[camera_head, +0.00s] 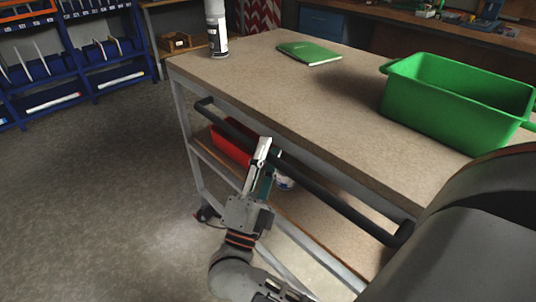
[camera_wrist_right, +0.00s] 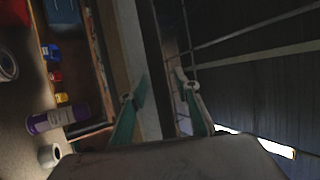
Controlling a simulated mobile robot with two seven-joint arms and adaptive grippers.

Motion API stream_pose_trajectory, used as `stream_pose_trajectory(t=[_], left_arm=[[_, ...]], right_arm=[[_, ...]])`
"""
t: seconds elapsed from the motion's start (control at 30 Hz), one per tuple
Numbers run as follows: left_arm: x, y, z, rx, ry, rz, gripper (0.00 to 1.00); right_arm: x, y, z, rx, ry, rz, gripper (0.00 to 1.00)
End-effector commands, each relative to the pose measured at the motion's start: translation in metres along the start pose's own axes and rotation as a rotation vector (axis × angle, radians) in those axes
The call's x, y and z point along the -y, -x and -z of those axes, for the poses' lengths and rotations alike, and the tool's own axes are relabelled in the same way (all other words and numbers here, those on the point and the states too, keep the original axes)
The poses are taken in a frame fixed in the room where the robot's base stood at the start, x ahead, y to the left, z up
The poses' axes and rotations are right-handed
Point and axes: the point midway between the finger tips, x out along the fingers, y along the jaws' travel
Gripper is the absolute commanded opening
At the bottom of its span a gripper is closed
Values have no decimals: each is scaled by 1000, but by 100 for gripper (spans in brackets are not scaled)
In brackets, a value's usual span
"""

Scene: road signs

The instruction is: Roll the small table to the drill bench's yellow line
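The small table (camera_head: 330,112) has a beige top, a grey metal frame and a lower shelf. A dark handle bar (camera_head: 335,205) runs along its near side. My right gripper (camera_head: 262,150) is at this bar, its fingers overlapping it in the head view. In the right wrist view the right gripper's fingers (camera_wrist_right: 161,80) are apart, with a dark strip, likely the bar, running between them. I cannot tell whether they touch it. My left gripper is not in view. No yellow line shows, and I cannot tell which bench is the drill bench.
On the table are a green crate (camera_head: 450,105), a green notebook (camera_head: 309,52) and a spray can (camera_head: 216,28). A red bin (camera_head: 232,145) is on the lower shelf. Blue racks (camera_head: 75,55) stand at left; a workbench (camera_head: 440,28) is behind. Floor (camera_head: 85,190) at left is clear.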

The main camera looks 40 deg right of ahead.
Motion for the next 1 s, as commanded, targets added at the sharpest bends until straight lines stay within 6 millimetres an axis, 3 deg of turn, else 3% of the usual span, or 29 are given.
stream_pose_trajectory(t=[0.07, 0.17, 0.2, 0.57, 0.83, 1.0], left_arm=[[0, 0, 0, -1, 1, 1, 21], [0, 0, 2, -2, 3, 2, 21], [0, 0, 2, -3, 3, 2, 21], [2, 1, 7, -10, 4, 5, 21], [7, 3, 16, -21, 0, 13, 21], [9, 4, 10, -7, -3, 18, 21]], right_arm=[[0, 0, 0, 0, 0, 0, 29], [0, 0, 0, 0, 0, 0, 3], [0, 0, 0, 0, 0, 0, 0], [-3, -6, 3, -2, 0, 1, 0], [-20, -35, 16, -8, -1, 2, 0], [-37, -60, 26, -9, -2, 3, 0]])
